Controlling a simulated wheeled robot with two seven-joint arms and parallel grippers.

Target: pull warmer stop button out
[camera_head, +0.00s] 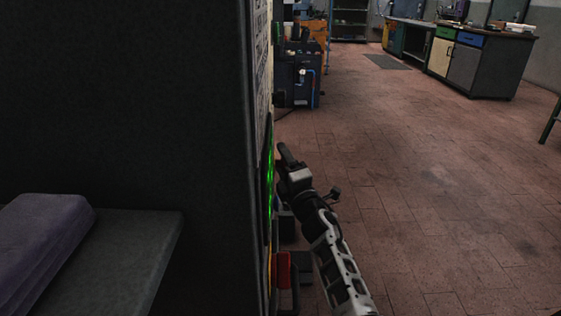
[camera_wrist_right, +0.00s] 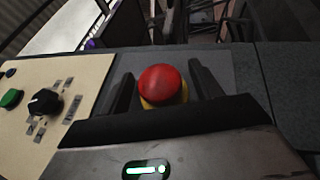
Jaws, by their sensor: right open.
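The stop button has a red mushroom head (camera_wrist_right: 162,85) on a yellow base. In the right wrist view it sits between the two fingers of my right gripper (camera_wrist_right: 160,83). The fingers are open, with a visible gap to the head on each side. In the head view my right gripper (camera_head: 284,160) is at the side panel of the large dark machine (camera_head: 130,100), and the stop button cannot be made out there. My left gripper is not in view.
In the right wrist view a beige panel (camera_wrist_right: 60,85) carries a black knob (camera_wrist_right: 45,102) and a green button (camera_wrist_right: 11,99) left of the stop button. A grey shelf (camera_head: 130,245) with a purple folded cloth (camera_head: 45,235) is at left. The floor (camera_head: 430,190) at right is clear.

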